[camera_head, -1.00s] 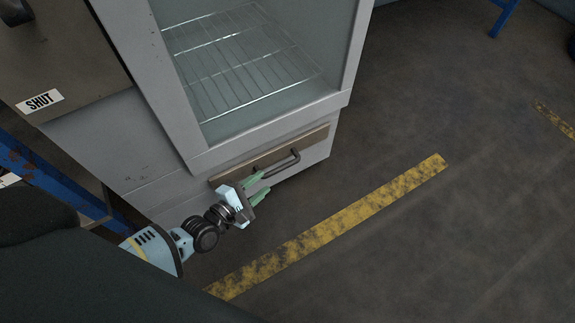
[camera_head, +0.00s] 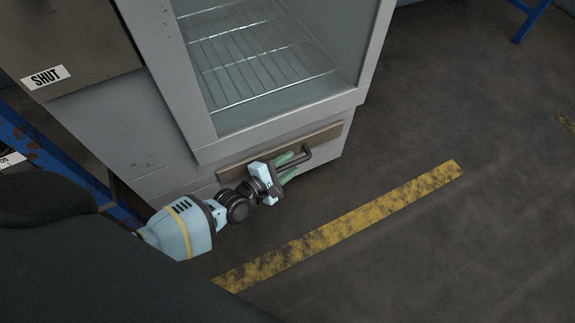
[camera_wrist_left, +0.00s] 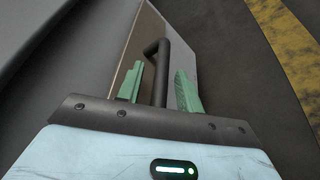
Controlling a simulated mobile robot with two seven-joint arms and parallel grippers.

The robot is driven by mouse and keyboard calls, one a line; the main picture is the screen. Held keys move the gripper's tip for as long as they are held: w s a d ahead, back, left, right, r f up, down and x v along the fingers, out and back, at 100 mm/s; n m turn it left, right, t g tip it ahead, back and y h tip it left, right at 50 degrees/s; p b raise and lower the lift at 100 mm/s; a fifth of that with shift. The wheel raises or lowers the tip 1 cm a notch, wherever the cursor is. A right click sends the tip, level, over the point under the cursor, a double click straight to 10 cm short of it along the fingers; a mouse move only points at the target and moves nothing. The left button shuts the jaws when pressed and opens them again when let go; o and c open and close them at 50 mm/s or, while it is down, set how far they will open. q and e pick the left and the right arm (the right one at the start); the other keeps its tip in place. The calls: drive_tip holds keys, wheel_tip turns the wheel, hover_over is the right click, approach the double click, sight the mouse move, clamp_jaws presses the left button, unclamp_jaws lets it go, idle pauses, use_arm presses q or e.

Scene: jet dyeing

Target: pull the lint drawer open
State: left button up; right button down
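My left gripper (camera_head: 291,167) has green fingers and is at the handle. In the left wrist view its fingers (camera_wrist_left: 158,90) are spread on either side of the bar, with a gap visible on both sides. My right gripper is not in view.
A glass-fronted chamber with a wire rack (camera_head: 258,62) is above the drawer. A panel with a SHUT label (camera_head: 46,77) and a blue rusty frame (camera_head: 28,140) stand at left. The floor in front is clear, with a worn yellow line (camera_head: 345,222).

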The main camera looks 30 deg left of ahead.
use_arm(q)
drive_tip(key=shift+c, duration=0.5)
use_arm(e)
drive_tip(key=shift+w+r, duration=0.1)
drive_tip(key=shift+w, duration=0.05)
use_arm(q)
clamp_jaws()
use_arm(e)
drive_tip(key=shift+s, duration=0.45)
